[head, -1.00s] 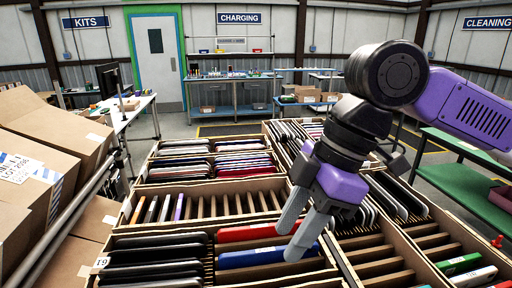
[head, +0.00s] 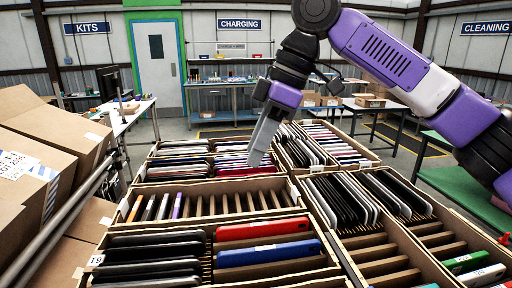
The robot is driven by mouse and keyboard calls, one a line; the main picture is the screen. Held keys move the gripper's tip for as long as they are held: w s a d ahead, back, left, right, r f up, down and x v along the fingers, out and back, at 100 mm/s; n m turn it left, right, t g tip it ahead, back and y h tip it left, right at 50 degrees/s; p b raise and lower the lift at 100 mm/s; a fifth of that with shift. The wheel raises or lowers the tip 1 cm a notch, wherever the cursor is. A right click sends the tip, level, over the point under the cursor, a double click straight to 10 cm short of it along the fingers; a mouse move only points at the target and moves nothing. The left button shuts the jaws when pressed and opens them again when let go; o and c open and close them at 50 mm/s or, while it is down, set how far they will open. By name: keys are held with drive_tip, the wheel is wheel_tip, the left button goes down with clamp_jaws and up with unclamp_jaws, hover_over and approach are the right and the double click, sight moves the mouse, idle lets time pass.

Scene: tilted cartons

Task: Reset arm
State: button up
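My gripper (head: 262,140) hangs in the upper middle of the head view, pointing down and slightly left, above the far cartons. Its grey fingers appear in line with each other from this side, so the gap between them cannot be seen. No held item shows at the fingertips. My purple and black arm (head: 385,50) reaches in from the right edge. Below are open cartons (head: 330,275) with slotted rows of devices, including a red device (head: 262,228) and a blue device (head: 268,253) lying in the near middle carton.
Brown boxes (head: 40,150) and a metal rail (head: 60,225) stand at the left. A white table (head: 130,112) is behind them. A blue shelf bench (head: 228,95) stands at the back wall, and a green table (head: 465,190) is at the right. Air above the cartons is free.

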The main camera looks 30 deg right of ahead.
drive_tip(key=shift+w+r, duration=0.15)
drive_tip(key=shift+w, duration=0.2)
wheel_tip(320, 180, up, 7)
drive_tip(key=p, duration=0.5)
idle(0.6)
